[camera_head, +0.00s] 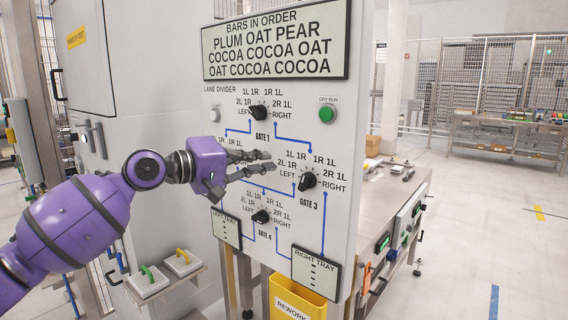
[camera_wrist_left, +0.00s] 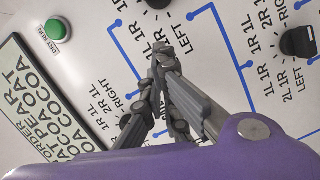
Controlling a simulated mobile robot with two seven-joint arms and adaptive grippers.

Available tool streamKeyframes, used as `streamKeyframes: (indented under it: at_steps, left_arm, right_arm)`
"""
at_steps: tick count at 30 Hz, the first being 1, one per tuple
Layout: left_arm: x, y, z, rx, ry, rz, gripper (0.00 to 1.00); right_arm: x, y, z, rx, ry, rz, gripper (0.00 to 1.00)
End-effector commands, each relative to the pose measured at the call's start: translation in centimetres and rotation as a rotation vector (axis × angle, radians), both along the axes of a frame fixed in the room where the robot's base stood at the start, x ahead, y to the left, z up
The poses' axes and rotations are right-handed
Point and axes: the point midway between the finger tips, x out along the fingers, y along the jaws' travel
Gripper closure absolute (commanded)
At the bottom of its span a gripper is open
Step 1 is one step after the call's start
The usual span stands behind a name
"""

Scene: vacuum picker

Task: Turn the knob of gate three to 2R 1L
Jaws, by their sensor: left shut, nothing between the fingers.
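The gate three knob (camera_head: 308,181) is a black dial on the white upright panel (camera_head: 345,130). Labels around it read LEFT, 2L 1R, 1L 1R, 1R 1L, 2R 1L and RIGHT, with 2R 1L at its upper right. I cannot clearly tell which label its pointer faces. The knob also shows, partly cut off, at the top edge of the left wrist view (camera_wrist_left: 158,4). My left gripper (camera_head: 269,161) is shut and empty. Its fingertips are up and left of the knob, apart from it, and hide part of the panel. My right gripper is not in view.
The gate one knob (camera_head: 259,112) is above my fingers and the gate four knob (camera_head: 261,216) below. A green dry run button (camera_head: 327,115) is at the upper right. A display (camera_head: 277,45) tops the panel. A yellow rework bin (camera_head: 297,299) stands below.

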Motion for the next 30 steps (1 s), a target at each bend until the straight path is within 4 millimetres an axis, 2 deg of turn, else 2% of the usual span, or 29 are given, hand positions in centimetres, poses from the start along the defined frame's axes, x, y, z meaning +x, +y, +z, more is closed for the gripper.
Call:
streamKeyframes:
  at_steps: [1,5,7,12,21,30]
  left_arm:
    - [0.6,-1.0,0.3,-0.001,-0.003,-0.003,1.0]
    - [2.1,-2.9,-0.1,0.002,-0.002,-0.001,1.0]
    - [1.0,-3.7,-0.2,0.006,-0.005,-0.001,1.0]
    - [0.0,-5.0,-0.8,0.004,-0.006,0.0,1.0]
    - [-0.2,-5.4,-1.6,0.001,0.0,0.001,1.0]
    - [0.1,-5.5,-1.6,0.009,-0.006,0.0,1.0]
  right_arm:
    - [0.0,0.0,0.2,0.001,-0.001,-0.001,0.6]
    - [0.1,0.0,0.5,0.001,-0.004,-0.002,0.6]
    - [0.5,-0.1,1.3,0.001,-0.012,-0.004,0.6]
    - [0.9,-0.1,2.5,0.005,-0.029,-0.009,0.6]
    - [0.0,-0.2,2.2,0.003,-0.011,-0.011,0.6]
    - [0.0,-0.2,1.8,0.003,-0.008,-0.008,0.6]
